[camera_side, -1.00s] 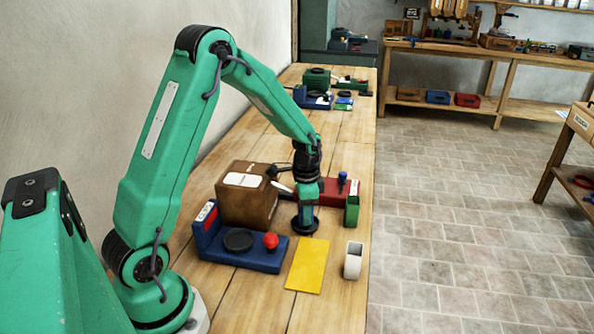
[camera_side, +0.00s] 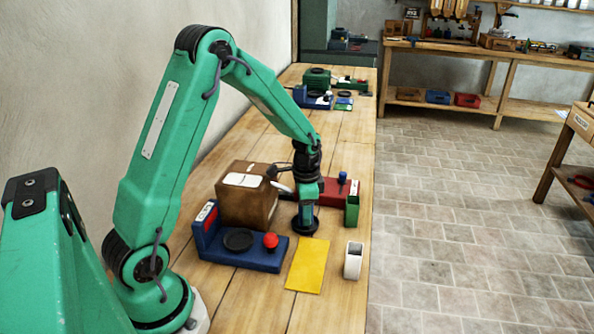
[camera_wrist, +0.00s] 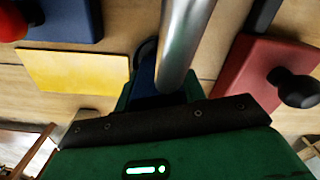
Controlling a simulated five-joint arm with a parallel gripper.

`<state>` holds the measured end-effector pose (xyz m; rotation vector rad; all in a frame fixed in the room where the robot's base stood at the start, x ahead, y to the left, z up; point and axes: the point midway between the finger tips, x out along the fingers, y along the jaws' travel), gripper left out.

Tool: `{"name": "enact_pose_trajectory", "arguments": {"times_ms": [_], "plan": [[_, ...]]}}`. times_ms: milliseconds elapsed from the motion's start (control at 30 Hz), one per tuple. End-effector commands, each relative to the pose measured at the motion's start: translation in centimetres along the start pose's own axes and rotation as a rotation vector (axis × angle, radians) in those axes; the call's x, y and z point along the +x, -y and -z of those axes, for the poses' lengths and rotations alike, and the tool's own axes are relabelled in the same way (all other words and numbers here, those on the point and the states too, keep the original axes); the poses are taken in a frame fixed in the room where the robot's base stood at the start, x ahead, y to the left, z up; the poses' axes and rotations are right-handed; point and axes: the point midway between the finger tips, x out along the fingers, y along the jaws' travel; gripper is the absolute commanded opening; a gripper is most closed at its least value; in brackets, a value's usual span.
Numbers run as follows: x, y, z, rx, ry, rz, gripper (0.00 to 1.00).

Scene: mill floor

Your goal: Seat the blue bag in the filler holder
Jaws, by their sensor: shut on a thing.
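My gripper (camera_side: 306,199) points down over a small black round base (camera_side: 304,226), just right of the brown box with a white label. It is shut on the blue bag, which shows as a dark blue patch (camera_wrist: 157,76) between the green fingers in the wrist view. A metal tube (camera_wrist: 183,42) crosses in front of the bag there and hides part of it. The black base looks like the filler holder. The gripper hides much of the bag, so I cannot tell whether the bag touches the base.
The brown box (camera_side: 235,208) stands close left. A blue station with a red button (camera_side: 271,240) is in front of it. A red block (camera_side: 340,187) and green box (camera_side: 352,211) stand right.

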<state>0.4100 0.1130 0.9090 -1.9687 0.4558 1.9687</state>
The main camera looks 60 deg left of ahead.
Motion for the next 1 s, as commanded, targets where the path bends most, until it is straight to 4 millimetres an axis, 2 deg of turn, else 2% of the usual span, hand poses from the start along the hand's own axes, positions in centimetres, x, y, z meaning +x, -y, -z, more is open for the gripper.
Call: {"name": "enact_pose_trajectory", "arguments": {"times_ms": [833,867,900,1000], "plan": [[1.1,0.0,0.0,0.000,0.000,0.000,0.15],[1.0,0.0,0.0,0.000,0.000,0.000,0.44],[1.0,0.0,0.0,0.000,0.000,0.000,0.49],[1.0,0.0,0.0,0.000,0.000,0.000,0.49]]}}
